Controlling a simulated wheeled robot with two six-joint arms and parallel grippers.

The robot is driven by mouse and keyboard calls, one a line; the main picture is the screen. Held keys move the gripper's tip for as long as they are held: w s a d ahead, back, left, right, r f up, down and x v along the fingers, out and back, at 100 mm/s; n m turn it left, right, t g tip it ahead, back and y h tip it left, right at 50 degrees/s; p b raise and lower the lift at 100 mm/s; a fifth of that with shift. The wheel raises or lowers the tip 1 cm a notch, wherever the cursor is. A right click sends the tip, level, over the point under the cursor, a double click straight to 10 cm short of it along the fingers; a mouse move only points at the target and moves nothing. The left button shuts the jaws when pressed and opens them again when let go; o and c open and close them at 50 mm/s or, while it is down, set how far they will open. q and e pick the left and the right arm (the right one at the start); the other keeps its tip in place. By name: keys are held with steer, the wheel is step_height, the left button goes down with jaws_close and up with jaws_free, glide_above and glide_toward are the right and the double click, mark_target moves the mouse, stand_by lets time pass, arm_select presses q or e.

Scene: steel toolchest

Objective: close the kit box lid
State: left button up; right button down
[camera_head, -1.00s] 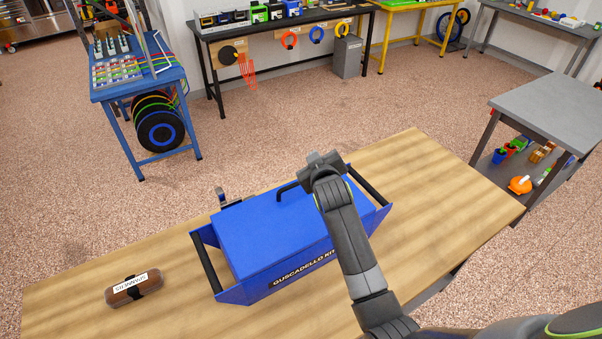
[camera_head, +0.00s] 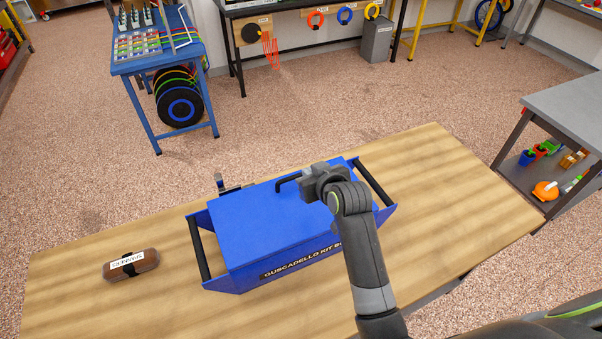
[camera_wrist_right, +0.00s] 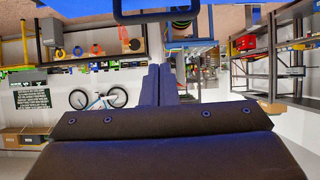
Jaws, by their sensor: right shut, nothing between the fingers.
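The blue kit box (camera_head: 300,268) sits on the wooden table, its label facing me. Its blue lid (camera_head: 262,222) lies flat over the top; I cannot tell whether it is fully seated. A black handle (camera_head: 288,181) stands on the lid. My right gripper (camera_head: 318,180) is over the lid's far part, beside the handle, and partly hides it. In the right wrist view its fingers (camera_wrist_right: 159,86) are shut and empty, and the blue lid (camera_wrist_right: 80,4) and handle (camera_wrist_right: 155,14) show at the top edge, apart from the fingertips. My left gripper is not in view.
A brown case (camera_head: 131,266) with a white label lies on the table left of the box. A small dark grey piece (camera_head: 226,187) stands at the box's far side. The wooden table (camera_head: 450,195) is clear to the right. A grey table (camera_head: 572,105) stands beyond.

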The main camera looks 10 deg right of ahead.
steer(key=x, duration=0.2)
steer(key=f+p+x, duration=0.1)
steer(key=x, duration=0.1)
steer(key=p+x, duration=0.1)
steer(key=x, duration=0.1)
steer(key=shift+d+f, duration=0.1)
steer(key=shift+f, duration=0.25)
steer(key=shift+w+f, duration=0.25)
steer(key=shift+f, duration=0.65)
